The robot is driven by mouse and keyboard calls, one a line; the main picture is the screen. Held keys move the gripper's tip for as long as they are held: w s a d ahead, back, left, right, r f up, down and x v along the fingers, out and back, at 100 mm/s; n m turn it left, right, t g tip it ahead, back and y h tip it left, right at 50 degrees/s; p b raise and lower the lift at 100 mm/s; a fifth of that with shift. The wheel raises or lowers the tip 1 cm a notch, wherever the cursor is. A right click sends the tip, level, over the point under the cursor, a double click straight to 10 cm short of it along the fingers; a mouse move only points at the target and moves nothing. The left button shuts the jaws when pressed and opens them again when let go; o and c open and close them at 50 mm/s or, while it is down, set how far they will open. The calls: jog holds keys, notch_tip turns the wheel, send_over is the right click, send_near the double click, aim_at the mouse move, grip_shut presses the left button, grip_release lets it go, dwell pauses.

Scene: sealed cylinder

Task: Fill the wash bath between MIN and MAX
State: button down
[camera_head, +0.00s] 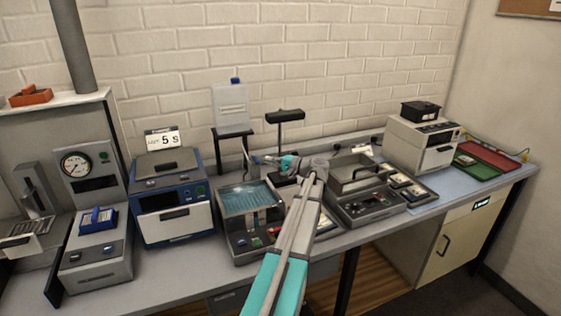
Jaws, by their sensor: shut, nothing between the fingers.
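The wash bath (238,226) stands on the bench in the middle, with a clear top over blue-green liquid. Its MIN and MAX marks are too small to read, so I cannot tell the level against them. A pale reservoir bottle (230,108) with a blue cap stands on a dark stand behind it, with a thin tube running down.
A blue oven-like unit (173,215) with a "5 S" sign stands left of the bath. A grey machine with a lidded basin (367,206) stands close on the right. A dark T-shaped post (285,117) rises behind my gripper. Red (492,155) and green (477,168) trays lie far right.

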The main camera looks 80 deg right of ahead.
jog(key=shift+w+a, duration=0.45)
jog(key=shift+w, duration=0.35)
jog(key=shift+s+a+h, duration=0.1)
jog(key=shift+s+h, duration=0.05)
jog(key=shift+h, duration=0.15)
jog(key=shift+m+h, duration=0.3)
jog(key=shift+m, duration=0.1)
